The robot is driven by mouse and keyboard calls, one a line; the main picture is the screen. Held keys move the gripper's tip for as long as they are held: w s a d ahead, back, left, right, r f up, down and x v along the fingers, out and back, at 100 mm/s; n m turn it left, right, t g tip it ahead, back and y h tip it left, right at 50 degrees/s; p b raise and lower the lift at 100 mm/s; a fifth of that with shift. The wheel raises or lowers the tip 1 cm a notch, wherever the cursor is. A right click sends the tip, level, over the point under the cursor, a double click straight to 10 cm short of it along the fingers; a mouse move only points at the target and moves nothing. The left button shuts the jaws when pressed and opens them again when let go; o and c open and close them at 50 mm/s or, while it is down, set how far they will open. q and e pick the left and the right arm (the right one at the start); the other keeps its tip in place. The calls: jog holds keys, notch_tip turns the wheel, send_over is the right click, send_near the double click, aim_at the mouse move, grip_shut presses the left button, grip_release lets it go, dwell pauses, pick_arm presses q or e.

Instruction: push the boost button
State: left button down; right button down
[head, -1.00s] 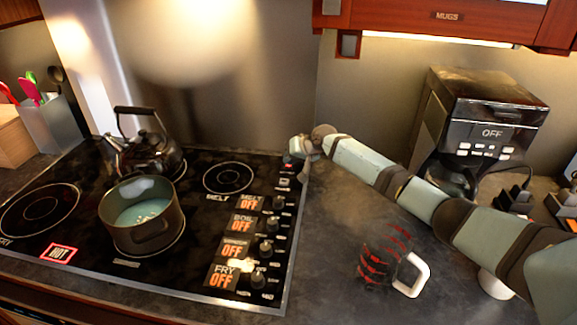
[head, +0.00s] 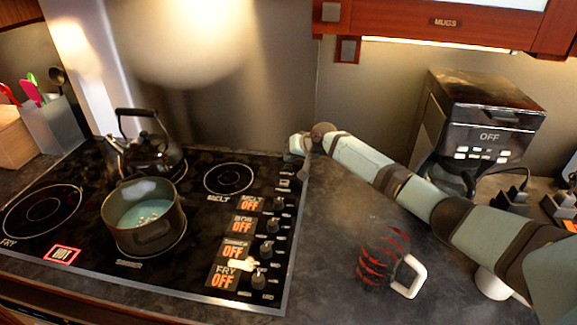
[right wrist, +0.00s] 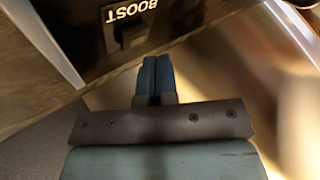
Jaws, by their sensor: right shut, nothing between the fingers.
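The boost button (right wrist: 132,34) is a dark square button on the black cooktop panel, under the white word BOOST (right wrist: 130,10) in the right wrist view. My right gripper (right wrist: 157,62) is shut and empty. Its fingertips appear just to the right of and below the button in that view, apart from it in the picture; the exact height gap cannot be told. In the head view my right gripper (head: 296,152) is at the back right corner of the cooktop (head: 205,245), partly covering the panel there. My left gripper is not in view.
A pot (head: 150,232) of liquid and a kettle (head: 145,158) stand on the cooktop, with a lit HOT sign (head: 62,254) in front. A black and red mug (head: 378,262) and a coffee maker (head: 475,130) stand on the right counter. Several knobs line the panel.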

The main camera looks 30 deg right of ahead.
aim_at(290, 166)
notch_tip(290, 166, up, 6)
jog(key=p, duration=0.4)
jog(key=shift+f+p, duration=0.1)
jog(key=shift+p, duration=0.2)
